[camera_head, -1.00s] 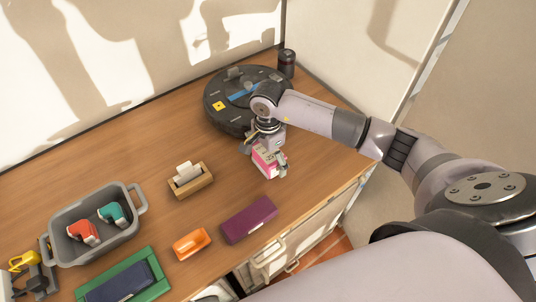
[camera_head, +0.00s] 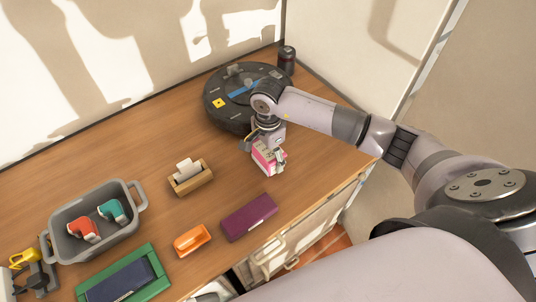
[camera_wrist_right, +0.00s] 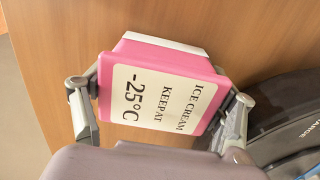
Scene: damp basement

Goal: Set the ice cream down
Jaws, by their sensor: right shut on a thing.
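The ice cream is a pink and white box (camera_head: 266,158) with a label reading "ICE CREAM KEEP AT -25°C". It also shows large in the right wrist view (camera_wrist_right: 160,85), between two grey fingers. My right gripper (camera_head: 270,152) is shut on the box, one finger at each side. The box is at or just above the wooden table (camera_head: 150,155), near its right front edge; I cannot tell whether it touches. My left gripper is not in view.

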